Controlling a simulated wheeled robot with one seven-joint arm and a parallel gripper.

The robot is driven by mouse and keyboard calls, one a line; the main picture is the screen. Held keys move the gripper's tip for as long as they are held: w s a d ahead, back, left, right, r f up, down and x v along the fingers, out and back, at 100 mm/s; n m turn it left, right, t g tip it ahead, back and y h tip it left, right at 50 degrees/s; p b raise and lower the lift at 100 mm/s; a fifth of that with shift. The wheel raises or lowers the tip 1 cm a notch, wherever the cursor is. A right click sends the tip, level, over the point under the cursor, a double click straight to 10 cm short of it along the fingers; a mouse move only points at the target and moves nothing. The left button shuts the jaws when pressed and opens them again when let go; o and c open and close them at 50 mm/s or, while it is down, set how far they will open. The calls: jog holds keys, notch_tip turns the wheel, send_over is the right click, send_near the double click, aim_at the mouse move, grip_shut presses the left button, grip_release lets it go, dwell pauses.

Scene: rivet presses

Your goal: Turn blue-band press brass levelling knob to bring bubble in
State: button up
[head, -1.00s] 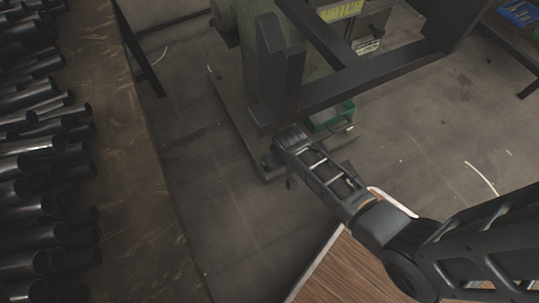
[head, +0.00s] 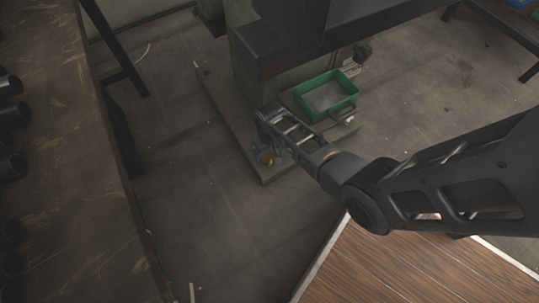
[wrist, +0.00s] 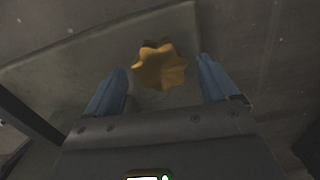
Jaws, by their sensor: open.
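The brass levelling knob (wrist: 160,66) is a lobed, star-shaped knob seen in the wrist view, on the corner of the press's base plate (wrist: 75,62). My gripper (wrist: 165,85) is open, with its blue-padded fingers on either side of the knob and visible gaps to both. In the head view the knob (head: 266,158) shows small and golden beside my gripper (head: 264,144), at the near corner of the base plate (head: 228,118). The press (head: 247,72) stands above. I see no bubble level and no blue band in these frames.
A green tray (head: 345,77) sits on the base plate to the right of my gripper. A dark beam of the press (head: 345,30) overhangs behind it. A worn bench (head: 60,180) with dark tubes is at left. Floor (head: 200,190) between is clear.

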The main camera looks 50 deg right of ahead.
jog(key=shift+f, duration=0.4)
jog(key=shift+c, duration=0.2)
jog(key=c, duration=1)
jog(key=shift+m, duration=0.3)
